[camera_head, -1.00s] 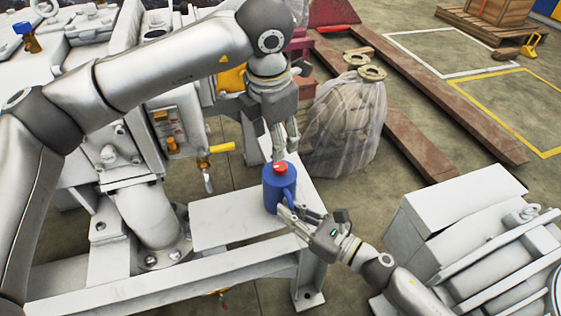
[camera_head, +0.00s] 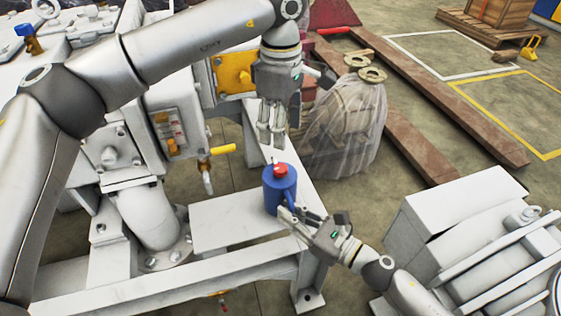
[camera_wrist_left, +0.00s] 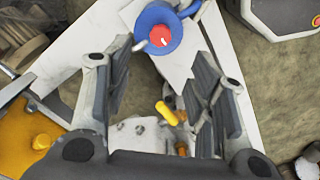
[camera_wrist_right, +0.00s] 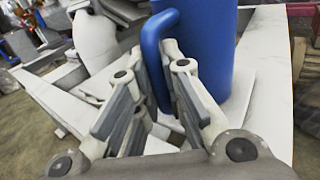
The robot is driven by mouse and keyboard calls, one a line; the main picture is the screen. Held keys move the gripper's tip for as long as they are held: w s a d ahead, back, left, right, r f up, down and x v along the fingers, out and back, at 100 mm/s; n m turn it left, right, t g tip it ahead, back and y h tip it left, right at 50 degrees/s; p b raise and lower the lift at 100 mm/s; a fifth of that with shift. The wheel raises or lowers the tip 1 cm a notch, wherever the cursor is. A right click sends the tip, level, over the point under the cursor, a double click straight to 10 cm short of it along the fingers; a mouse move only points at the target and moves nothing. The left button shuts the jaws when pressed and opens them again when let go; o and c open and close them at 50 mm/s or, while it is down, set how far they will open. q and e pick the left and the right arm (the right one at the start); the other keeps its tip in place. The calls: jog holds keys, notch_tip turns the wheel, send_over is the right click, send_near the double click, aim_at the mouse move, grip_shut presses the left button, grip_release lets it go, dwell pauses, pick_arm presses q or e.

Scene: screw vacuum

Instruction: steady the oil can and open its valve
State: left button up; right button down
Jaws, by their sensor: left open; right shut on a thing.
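The blue oil can (camera_head: 275,196) stands upright on the white frame's flat plate, with a red valve cap (camera_head: 281,170) on top. In the left wrist view the can (camera_wrist_left: 150,18) shows from above, with its red cap (camera_wrist_left: 162,36) beyond the fingertips. My left gripper (camera_head: 271,142) points down above and just behind the can, open and empty, apart from the cap. My right gripper (camera_head: 285,216) is shut on the can's handle from the front right. In the right wrist view the handle (camera_wrist_right: 152,50) runs down between the fingers, beside the can body (camera_wrist_right: 200,50).
The white support frame (camera_head: 225,220) carries the can. A grey pipe and machine with a yellow-handled valve (camera_head: 222,149) stand to the left. A wrapped object (camera_head: 345,120) stands behind right. A white block machine (camera_head: 450,215) is at the right. Floor between is open.

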aim_at(280, 167)
pick_arm(q)
notch_tip(280, 167, down, 11)
jog(key=shift+r, duration=0.2)
jog(key=c, duration=1)
jog(key=shift+c, duration=0.3)
